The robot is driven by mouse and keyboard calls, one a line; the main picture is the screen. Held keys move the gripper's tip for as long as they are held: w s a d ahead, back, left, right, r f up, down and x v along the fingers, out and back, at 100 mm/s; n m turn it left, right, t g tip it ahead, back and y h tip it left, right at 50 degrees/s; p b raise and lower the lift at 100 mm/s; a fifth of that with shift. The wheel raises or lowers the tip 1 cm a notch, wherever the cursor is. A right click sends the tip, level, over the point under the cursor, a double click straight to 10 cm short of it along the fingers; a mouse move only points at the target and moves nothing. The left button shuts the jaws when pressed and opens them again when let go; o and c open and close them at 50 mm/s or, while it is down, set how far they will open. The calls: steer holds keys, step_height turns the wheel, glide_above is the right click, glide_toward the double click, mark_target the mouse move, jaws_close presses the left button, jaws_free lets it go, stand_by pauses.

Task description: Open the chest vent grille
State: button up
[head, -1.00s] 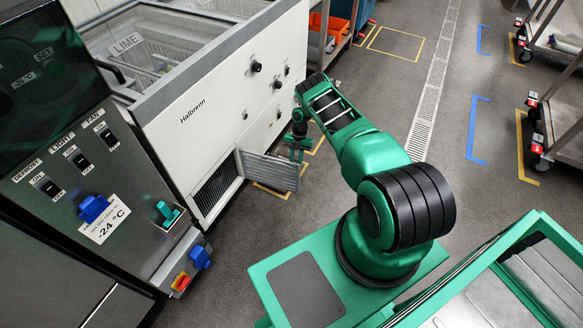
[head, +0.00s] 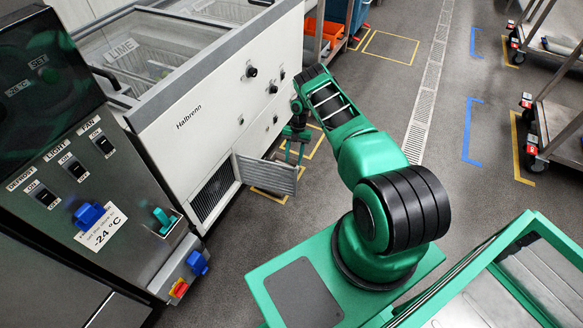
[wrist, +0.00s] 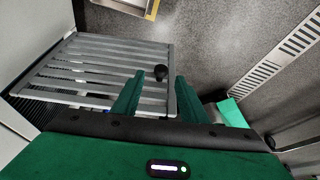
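The chest vent grille (head: 265,174) is a grey slatted panel low on the white chest. It stands swung out from the chest front, with the dark vent opening (head: 213,190) exposed to its left. In the wrist view the grille (wrist: 90,68) fills the upper left, and its round black knob (wrist: 160,73) shows near its right edge. My gripper (head: 294,153) is at the grille's free edge. In the wrist view its fingers (wrist: 158,82) are apart, with the knob showing between their tips. I see no finger closed on the knob.
The white chest (head: 225,125) has black knobs on its front. A control panel (head: 75,165) with switches stands at the left. Carts (head: 555,120) stand at the right. The grey floor (head: 350,110) beyond the grille is mostly clear, with a drain strip.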

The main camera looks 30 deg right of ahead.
steer(key=shift+v, duration=2.6)
